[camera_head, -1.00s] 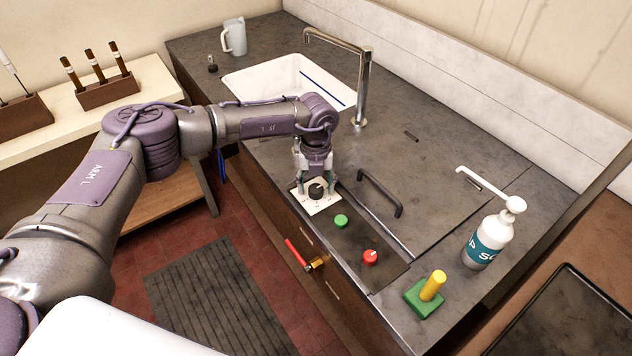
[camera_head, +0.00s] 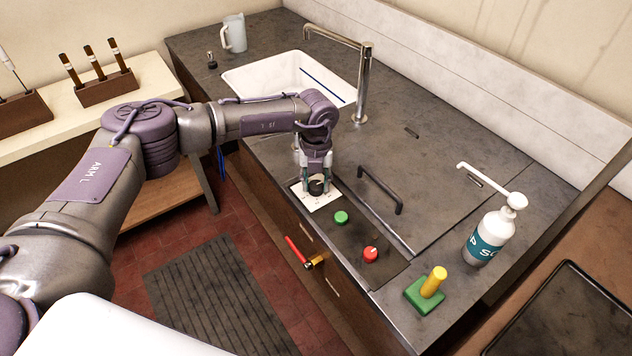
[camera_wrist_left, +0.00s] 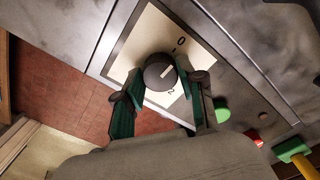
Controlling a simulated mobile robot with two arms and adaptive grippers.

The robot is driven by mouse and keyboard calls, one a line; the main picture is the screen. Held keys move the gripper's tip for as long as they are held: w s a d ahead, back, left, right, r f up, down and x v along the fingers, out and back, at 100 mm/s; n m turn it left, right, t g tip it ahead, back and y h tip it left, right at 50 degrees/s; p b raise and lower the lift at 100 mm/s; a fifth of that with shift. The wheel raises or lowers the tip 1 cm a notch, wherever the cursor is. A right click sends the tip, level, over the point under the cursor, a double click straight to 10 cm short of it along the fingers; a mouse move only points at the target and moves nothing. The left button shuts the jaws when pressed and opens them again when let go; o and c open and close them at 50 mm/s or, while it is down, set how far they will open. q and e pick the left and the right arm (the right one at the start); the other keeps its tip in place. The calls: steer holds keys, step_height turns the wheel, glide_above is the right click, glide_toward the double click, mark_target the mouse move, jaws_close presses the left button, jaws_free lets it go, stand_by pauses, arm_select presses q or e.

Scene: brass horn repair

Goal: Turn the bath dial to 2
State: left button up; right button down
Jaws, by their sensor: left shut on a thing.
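The bath dial (camera_head: 316,188) is a dark round knob on a white plate (camera_head: 326,202) at the counter's front edge. In the left wrist view the dial (camera_wrist_left: 158,73) has a white pointer mark slanting toward the upper right. A "0" is printed above right of it and a "2" below right; the mark appears to lie between them. Other plate markings are hidden by the fingers. My left gripper (camera_head: 316,186) points down over the plate, its two green-grey fingers (camera_wrist_left: 160,78) shut on opposite sides of the knob. My right gripper is not in view.
A green button (camera_head: 341,217) and a red knob (camera_head: 371,254) sit right of the dial. A black handle (camera_head: 381,188) rises behind them. A red lever (camera_head: 297,251) sticks out from the cabinet front. A sink (camera_head: 285,78), faucet (camera_head: 366,85) and soap bottle (camera_head: 490,236) stand farther off.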

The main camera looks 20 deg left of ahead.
arm_select(q)
steer(key=m+b, duration=0.4)
steer(key=m, duration=0.1)
steer(key=shift+f+m+b, duration=0.15)
steer(key=shift+m+b, duration=0.15)
steer(key=shift+b, duration=0.1)
steer(key=m+b, duration=0.4)
steer(key=m, duration=0.2)
steer(key=shift+b, duration=0.35)
steer(key=m+b, duration=0.3)
steer(key=m, duration=0.2)
steer(key=shift+m, duration=0.4)
steer(key=m+b, duration=0.1)
steer(key=m, duration=0.2)
steer(key=shift+b, duration=0.3)
steer(key=shift+r+m+b, duration=0.25)
steer(key=shift+m+b, duration=0.1)
steer(key=shift+m, duration=0.95)
steer(key=o, duration=1.1)
